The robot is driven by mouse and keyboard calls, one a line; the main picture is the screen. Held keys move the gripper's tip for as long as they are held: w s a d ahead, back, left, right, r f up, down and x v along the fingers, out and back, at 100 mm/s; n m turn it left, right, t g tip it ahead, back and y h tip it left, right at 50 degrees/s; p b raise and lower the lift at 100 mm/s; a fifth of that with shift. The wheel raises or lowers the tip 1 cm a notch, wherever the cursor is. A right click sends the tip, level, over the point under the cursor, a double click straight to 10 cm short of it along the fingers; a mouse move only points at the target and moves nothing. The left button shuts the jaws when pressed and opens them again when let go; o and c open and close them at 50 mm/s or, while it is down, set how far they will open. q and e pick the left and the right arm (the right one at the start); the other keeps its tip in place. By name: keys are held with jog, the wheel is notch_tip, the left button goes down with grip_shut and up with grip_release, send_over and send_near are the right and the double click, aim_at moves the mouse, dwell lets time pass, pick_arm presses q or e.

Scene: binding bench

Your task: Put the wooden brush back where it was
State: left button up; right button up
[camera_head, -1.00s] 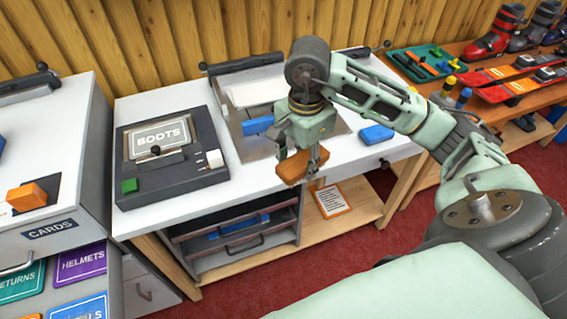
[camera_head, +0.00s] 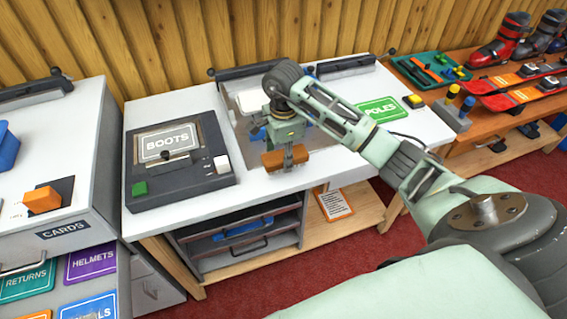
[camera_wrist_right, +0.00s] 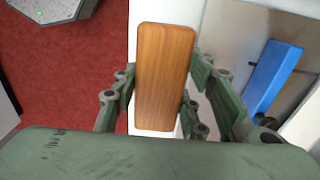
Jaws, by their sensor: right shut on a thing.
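My right gripper (camera_head: 286,152) is shut on the wooden brush (camera_head: 284,158), a brown block with rounded corners. In the head view it is held at the front edge of the white bench, in front of the metal plate. In the right wrist view the brush (camera_wrist_right: 166,76) lies lengthwise between the two green fingers. Red carpet shows to its left and the white bench top to its right, so it is over the bench edge. Its underside and its height above the bench cannot be told. My left gripper is not in view.
A dark BOOTS panel (camera_head: 180,160) with a green and a white button stands left on the bench. A blue block (camera_wrist_right: 272,77) lies beside the brush in the wrist view. A green POLES card (camera_head: 381,110) lies at the right. Shelves are below the bench.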

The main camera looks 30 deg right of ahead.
notch_tip(320, 180, down, 3)
jog(key=shift+f+p, duration=0.1)
jog(key=shift+p, duration=0.45)
jog(key=shift+f, duration=0.4)
jog(key=shift+f, duration=0.1)
jog(key=o, duration=0.6)
jog(key=shift+f, duration=0.1)
jog(key=shift+c, duration=0.2)
jog(key=o, duration=0.5)
